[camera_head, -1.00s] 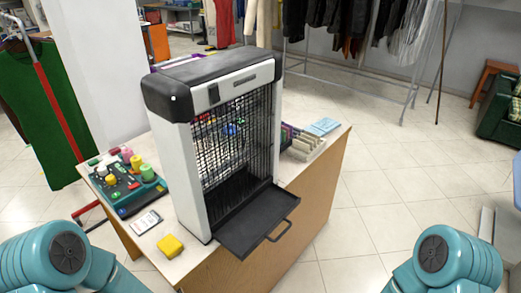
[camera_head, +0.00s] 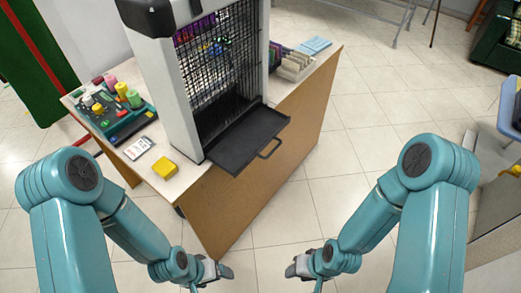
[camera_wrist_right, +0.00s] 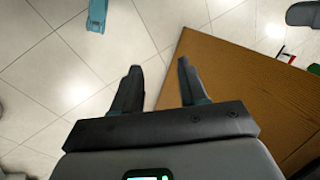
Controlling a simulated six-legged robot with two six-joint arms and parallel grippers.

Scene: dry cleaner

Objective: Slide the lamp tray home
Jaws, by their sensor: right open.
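The lamp is a white and black upright box (camera_head: 182,100) with a wire grille (camera_head: 222,62), standing on a wooden table. Its black tray (camera_head: 245,138) sticks out of the lower front, with a loop handle (camera_head: 270,149) on its outer edge. My left gripper (camera_head: 226,271) is low in the head view, in front of the table and apart from the tray; its jaws are too small to read. My right gripper (camera_head: 292,270) is also low, to the right of the left one. In the right wrist view it (camera_wrist_right: 158,65) is open with nothing between its fingers.
The table (camera_head: 270,182) also bears a yellow block (camera_head: 165,168), a white card (camera_head: 139,148), a teal case of spools (camera_head: 118,118) and file boxes (camera_head: 298,66). Bare tiled floor (camera_head: 370,105) lies right of the table. A blue chair (camera_head: 508,108) stands at the right edge.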

